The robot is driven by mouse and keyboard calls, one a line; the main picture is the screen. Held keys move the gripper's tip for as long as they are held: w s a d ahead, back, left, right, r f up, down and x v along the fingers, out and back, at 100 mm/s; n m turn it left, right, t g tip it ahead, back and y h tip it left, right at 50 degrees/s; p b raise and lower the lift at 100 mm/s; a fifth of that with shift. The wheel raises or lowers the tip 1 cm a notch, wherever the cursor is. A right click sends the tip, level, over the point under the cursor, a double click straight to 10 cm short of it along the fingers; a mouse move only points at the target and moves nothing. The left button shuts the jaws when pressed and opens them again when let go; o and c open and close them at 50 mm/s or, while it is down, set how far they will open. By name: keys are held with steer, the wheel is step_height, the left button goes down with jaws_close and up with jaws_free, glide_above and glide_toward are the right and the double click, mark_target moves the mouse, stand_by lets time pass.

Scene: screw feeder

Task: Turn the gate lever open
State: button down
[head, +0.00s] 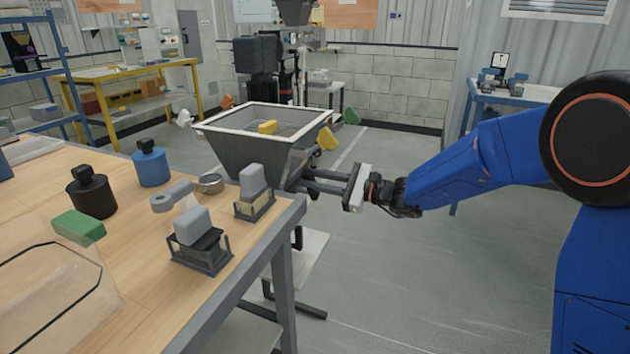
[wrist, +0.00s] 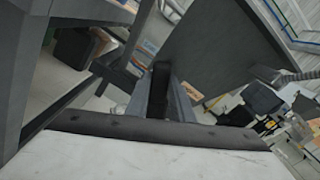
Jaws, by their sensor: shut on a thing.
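The hopper (head: 262,153), a dark tapered bin with a pale rim, stands just past the table's far corner. A yellow piece (head: 267,127) lies inside it. My gripper (head: 298,176) reaches in from the right, low beside the hopper's right wall and close to the table corner. It is shut on a dark, narrow part (wrist: 159,88), which shows between the fingers in the wrist view and appears to be the gate lever. The lever's full shape, its pivot and the gate are hidden, so its angle cannot be told. The hopper's dark wall (wrist: 215,45) shows in the wrist view.
Several coloured pieces show around the hopper. The floor to the right is clear.

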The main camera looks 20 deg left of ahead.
steer(key=c, duration=1.5)
jaws_free()
steer(key=shift+c, duration=0.2)
steer(key=shift+d, duration=0.15)
steer(key=s+d, duration=0.1)
steer(key=d, duration=1.6)
steer(key=shift+s, duration=0.15)
steer(key=shift+d, duration=0.1)
